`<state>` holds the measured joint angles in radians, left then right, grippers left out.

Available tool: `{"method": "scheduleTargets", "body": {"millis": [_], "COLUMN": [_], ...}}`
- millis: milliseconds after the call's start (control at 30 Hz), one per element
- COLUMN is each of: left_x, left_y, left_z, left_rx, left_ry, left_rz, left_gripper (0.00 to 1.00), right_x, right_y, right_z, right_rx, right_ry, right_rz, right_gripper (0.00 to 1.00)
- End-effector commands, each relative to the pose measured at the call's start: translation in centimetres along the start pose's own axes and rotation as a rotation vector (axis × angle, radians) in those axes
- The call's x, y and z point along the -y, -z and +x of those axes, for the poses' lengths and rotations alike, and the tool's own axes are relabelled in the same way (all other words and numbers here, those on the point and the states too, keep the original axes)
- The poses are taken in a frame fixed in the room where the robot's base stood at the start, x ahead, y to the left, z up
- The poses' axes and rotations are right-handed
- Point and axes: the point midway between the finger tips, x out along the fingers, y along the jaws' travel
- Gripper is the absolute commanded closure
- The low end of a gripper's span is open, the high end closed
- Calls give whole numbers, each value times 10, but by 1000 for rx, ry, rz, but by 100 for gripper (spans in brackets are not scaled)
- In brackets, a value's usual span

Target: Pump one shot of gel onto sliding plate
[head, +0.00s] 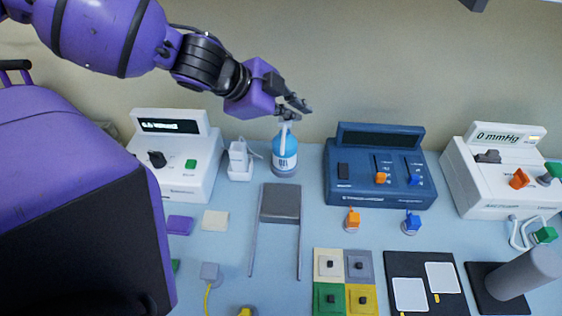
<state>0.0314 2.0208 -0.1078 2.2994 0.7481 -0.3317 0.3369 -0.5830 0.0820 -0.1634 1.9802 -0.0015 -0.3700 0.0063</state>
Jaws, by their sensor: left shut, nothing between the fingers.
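The gel bottle (285,160), blue with a white label and a pale pump top, stands upright at the back of the blue table. The sliding plate (281,203) is a grey plate at the far end of two thin rails, just in front of the bottle. No gel shows on it. My left gripper (294,109) is shut and empty, right above the pump top. Its fingers overlap the pump top in the picture; I cannot tell whether they touch it. My right gripper is out of view.
A white device (206,150) and a small white holder (240,165) stand left of the bottle. A dark blue console (352,190) stands to the right, then a white pressure device (485,195). Coloured tiles (328,297) and a black board (400,263) lie in front.

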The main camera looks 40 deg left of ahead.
Motion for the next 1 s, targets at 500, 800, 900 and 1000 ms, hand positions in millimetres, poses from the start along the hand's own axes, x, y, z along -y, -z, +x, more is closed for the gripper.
{"method": "scheduleTargets", "body": {"millis": [500, 800, 900, 1000], "left_x": [0, -5, -5, -5], "left_y": [0, -5, -5, -5], "left_z": [0, 7, 7, 7], "left_rx": [0, 1, 1, 1], "left_ry": [0, -1, -1, -1], "left_rz": [0, -2, -1, -1], "left_gripper": [100, 100, 100, 100], "right_x": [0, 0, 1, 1], "right_y": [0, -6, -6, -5], "right_z": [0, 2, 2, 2], "right_rx": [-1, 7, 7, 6], "right_ry": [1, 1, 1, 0], "right_rz": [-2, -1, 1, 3], "right_gripper": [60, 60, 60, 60]}}
